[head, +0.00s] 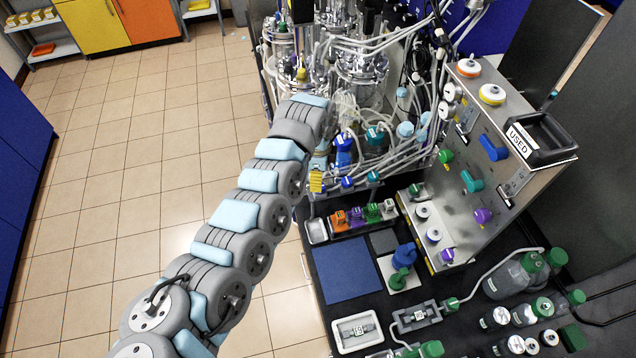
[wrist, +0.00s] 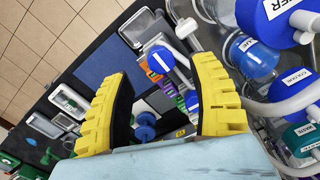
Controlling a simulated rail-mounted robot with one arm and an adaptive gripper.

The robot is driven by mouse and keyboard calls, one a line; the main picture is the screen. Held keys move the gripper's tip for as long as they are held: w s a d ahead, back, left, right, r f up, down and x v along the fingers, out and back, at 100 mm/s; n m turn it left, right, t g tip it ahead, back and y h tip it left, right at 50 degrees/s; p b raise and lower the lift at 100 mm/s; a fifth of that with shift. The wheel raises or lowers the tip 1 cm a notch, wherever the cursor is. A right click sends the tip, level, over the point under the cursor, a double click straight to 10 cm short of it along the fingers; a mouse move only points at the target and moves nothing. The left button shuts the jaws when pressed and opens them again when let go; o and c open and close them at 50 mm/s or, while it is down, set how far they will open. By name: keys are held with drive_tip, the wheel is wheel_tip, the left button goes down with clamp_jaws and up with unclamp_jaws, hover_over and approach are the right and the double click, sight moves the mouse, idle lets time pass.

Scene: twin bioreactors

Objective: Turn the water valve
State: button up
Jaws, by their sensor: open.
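My gripper (wrist: 162,68) is open, with its two yellow ribbed fingers spread in the wrist view. A round blue knob (wrist: 160,58) with a white mark shows in the gap between the fingertips. A second blue knob (wrist: 192,100) shows close by the right finger. I cannot tell whether a finger touches either one. A large blue part (wrist: 262,25) at the upper right carries a cut-off label ending in "ER"; I cannot tell whether it is the water valve. In the head view, yellow finger pads (head: 316,182) show just left of small blue knobs (head: 347,182) on the bioreactor's front.
Glass vessels (head: 360,75) and pale tubes crowd the space behind and right of my gripper. A steel panel (head: 500,150) with coloured knobs stands at the right. The black bench below holds a blue mat (head: 346,270), coloured connectors and bottles (head: 515,275). The tiled floor at left is clear.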

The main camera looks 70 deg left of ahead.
drive_tip(key=shift+f, duration=2.4)
drive_tip(key=shift+c, duration=0.3)
clamp_jaws()
